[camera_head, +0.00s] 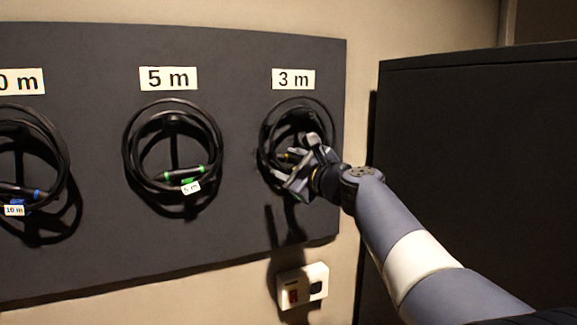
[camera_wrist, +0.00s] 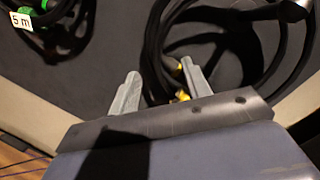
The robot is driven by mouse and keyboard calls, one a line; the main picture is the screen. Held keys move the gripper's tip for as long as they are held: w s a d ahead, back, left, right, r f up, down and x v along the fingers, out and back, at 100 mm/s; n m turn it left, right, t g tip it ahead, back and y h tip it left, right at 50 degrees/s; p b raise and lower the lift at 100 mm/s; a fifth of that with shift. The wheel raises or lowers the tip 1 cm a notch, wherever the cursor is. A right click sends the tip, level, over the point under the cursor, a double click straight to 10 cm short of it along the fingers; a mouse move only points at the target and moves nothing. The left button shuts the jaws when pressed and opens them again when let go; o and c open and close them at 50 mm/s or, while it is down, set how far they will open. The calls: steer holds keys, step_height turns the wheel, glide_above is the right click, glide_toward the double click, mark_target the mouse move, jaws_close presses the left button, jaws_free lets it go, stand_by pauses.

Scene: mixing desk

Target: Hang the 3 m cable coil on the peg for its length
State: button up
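The 3 m cable coil (camera_head: 264,150) is black with yellow bands and is up against the dark board, below the "3 m" label (camera_head: 293,79). Its peg is mostly hidden behind my gripper in the head view. The coil seems to be around the peg like its neighbour, but I cannot see the contact. My gripper (camera_head: 294,184) is at the coil's lower part. In the wrist view my gripper (camera_wrist: 160,82) has its two grey fingers spread apart. Strands of the coil (camera_wrist: 153,45) run between and beyond them, with yellow bands near the right finger.
The 5 m coil (camera_head: 129,145), with green bands, hangs at the middle of the board (camera_head: 90,75). The 10 m coil (camera_head: 66,165), with blue bands, hangs at the left. A white wall box (camera_head: 315,277) is below the board. A large black cabinet (camera_head: 480,140) stands at the right.

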steer(key=shift+o, duration=1)
steer(key=shift+f, duration=0.1)
steer(key=shift+f, duration=0.1)
steer(key=shift+d, duration=0.1)
steer(key=b+v, duration=0.3)
steer(key=v, duration=0.7)
steer(key=shift+s, duration=0.3)
steer(key=shift+d, duration=0.1)
